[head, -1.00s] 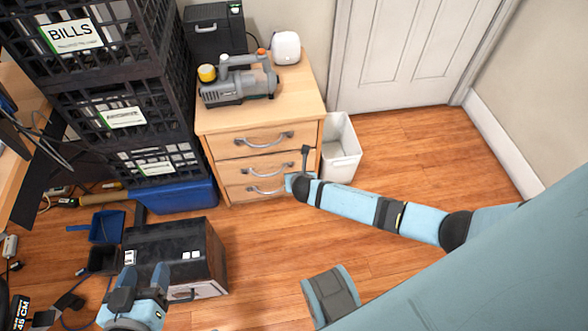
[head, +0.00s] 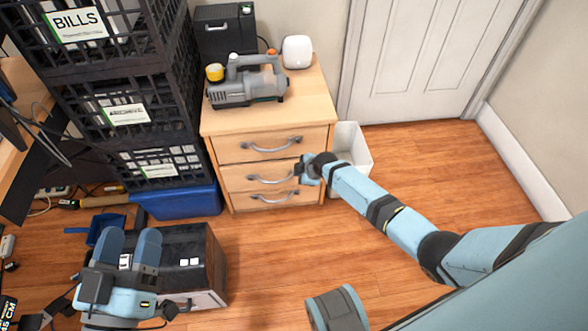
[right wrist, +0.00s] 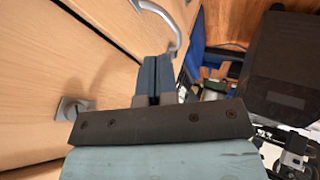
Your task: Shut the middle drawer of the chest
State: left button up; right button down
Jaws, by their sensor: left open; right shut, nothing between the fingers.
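The wooden chest (head: 222,150) has three drawers with curved metal handles. Its middle drawer (head: 240,176) looks nearly in line with the others; I cannot tell whether a small gap remains. My right gripper (head: 299,169) is at the right end of the middle drawer's front, and the drawer's right part is partly hidden behind it. In the right wrist view the right gripper's fingers (right wrist: 154,78) are together and empty, close to wooden drawer fronts and a metal handle (right wrist: 165,22). I cannot tell whether they touch. My left gripper (head: 130,246) is open and empty at lower left.
A grey machine (head: 246,84) and a white device (head: 297,51) stand on the chest. A white bin (head: 352,150) is right of it. Stacked black crates (head: 150,92) and a blue box (head: 180,203) are left. A dark cabinet (head: 190,252) stands in front. Floor at right is free.

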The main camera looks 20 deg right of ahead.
aim_at(288, 167)
pick_arm(q)
jog(key=shift+w+d+f+m+g+b, duration=0.15)
jog(key=shift+f+g+b, duration=0.6)
jog(key=shift+f, duration=0.75)
jog(key=shift+d+f+m+g+b, duration=0.15)
jog(key=shift+f+g+b, duration=0.3)
jog(key=shift+f+b, duration=0.75)
pick_arm(e)
jog(key=shift+w+d+f+p, duration=0.1)
jog(key=shift+w+f, duration=0.4)
jog(key=shift+w, duration=0.5)
jog(key=shift+w+f+p, duration=0.1)
jog(key=shift+w+f, duration=0.45)
jog(key=shift+w, duration=0.45)
jog(key=shift+w+d+f+p, duration=0.1)
jog(key=shift+w+f, duration=0.4)
jog(key=shift+w, duration=0.5)
pick_arm(q)
jog(key=shift+f, duration=0.25)
